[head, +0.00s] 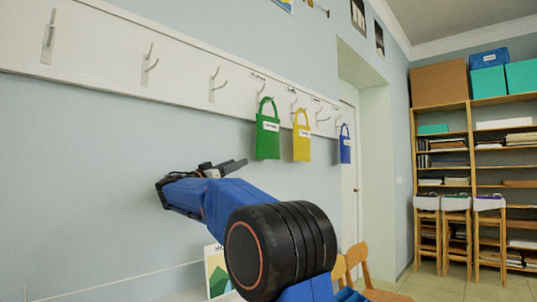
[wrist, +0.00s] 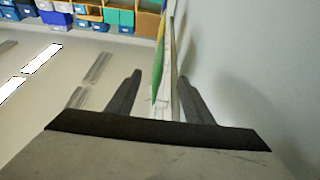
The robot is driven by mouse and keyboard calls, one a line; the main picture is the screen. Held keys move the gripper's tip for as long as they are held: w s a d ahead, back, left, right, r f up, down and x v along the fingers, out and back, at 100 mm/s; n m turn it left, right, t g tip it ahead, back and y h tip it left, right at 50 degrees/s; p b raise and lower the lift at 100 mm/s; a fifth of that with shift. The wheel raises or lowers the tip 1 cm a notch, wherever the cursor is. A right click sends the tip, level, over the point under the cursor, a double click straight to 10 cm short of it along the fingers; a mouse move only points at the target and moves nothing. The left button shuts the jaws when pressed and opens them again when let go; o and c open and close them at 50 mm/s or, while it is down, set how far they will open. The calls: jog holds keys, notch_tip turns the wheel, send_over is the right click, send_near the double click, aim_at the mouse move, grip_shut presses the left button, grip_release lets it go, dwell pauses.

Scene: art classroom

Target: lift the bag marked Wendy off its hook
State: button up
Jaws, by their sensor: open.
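Three cloth bags hang from a row of hooks: a green bag (head: 268,138), a yellow bag (head: 302,145) and a blue bag (head: 345,149). Each has a white label, but the names are too small to read, so I cannot tell which is marked Wendy. My gripper (head: 238,165) is left of the green bag and near its lower edge, pointing right along the wall. In the wrist view my gripper (wrist: 158,98) is open and empty. The green bag (wrist: 158,75) shows edge-on ahead, in line with the gap between the fingers.
The white hook rail (head: 180,70) runs along the wall, with several bare hooks left of the bags. A tall shelf (head: 475,170) stands at the right. Wooden chairs (head: 360,265) stand below, and a picture (head: 216,270) is low on the wall side.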

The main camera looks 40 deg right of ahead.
aim_at(256, 146)
jog(key=x, duration=1.5)
jog(key=shift+r, duration=0.1)
grip_shut()
jog(key=shift+r, duration=0.1)
jog(key=shift+r, duration=1.3)
jog(key=shift+s, duration=0.1)
jog(key=s, duration=0.7)
jog(key=shift+d, duration=0.25)
